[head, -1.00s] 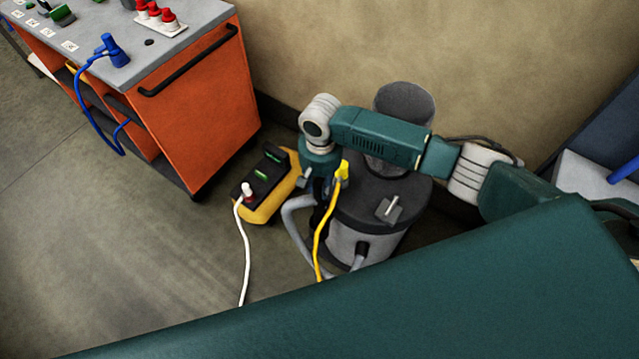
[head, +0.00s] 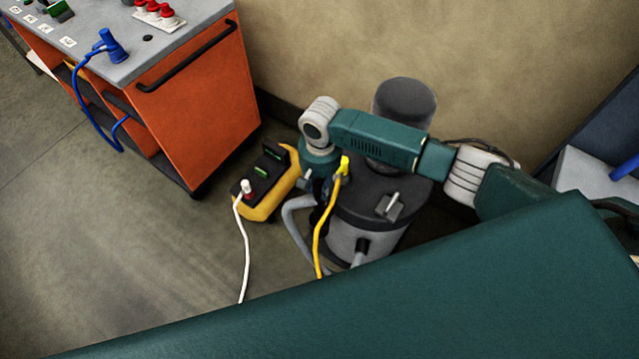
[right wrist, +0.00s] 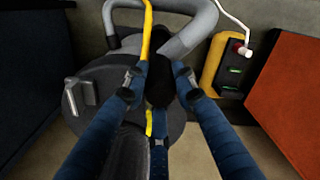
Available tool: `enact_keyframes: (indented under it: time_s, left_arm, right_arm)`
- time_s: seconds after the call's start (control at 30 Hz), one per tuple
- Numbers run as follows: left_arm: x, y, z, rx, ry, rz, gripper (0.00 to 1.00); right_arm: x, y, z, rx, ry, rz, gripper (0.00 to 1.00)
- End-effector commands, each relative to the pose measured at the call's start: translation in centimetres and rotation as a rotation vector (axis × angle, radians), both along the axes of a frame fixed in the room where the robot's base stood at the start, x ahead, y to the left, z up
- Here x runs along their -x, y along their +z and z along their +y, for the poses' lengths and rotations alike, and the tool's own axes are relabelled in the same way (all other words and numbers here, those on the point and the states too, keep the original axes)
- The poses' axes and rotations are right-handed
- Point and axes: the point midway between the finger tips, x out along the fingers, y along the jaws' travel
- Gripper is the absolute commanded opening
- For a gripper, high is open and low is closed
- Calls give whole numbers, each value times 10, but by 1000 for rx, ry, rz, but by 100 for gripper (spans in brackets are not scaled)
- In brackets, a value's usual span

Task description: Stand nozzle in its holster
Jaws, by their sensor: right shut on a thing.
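In the head view the vacuum (head: 375,200) is a grey drum with a black lid, partly behind my right arm. The right gripper (head: 318,190) is small there and mostly hidden by the wrist. The grey hose (right wrist: 188,38) curves close beyond the fingertips; its join to the dark piece is unclear. I cannot make out the holster. My left gripper is out of view.
A yellow power unit (head: 262,205) with a white plug and cable stands left of the vacuum. A yellow cable (head: 320,240) hangs by the gripper. An orange cart (head: 205,110) with a blue plug (head: 108,45) is at upper left. Open floor lies in front of it.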

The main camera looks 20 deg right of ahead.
Motion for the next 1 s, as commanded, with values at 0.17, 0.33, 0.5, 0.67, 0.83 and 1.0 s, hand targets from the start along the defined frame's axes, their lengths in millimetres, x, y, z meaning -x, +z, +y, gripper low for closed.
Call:
enact_keyframes:
  time_s: [0.17,0.33,0.5,0.67,0.83,1.0]
  left_arm:
    - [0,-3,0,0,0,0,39]
    - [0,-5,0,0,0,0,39]
    - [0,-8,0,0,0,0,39]
    - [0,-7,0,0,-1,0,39]
    - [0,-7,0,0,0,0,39]
    - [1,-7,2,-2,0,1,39]
  right_arm:
    - [0,-6,0,-1,0,-1,0]
    - [0,-11,0,0,0,-1,0]
    - [-1,-16,0,0,0,-1,0]
    - [-1,-16,0,0,0,-2,48]
    - [-1,-16,0,0,0,-1,48]
    - [0,-14,0,0,0,0,48]
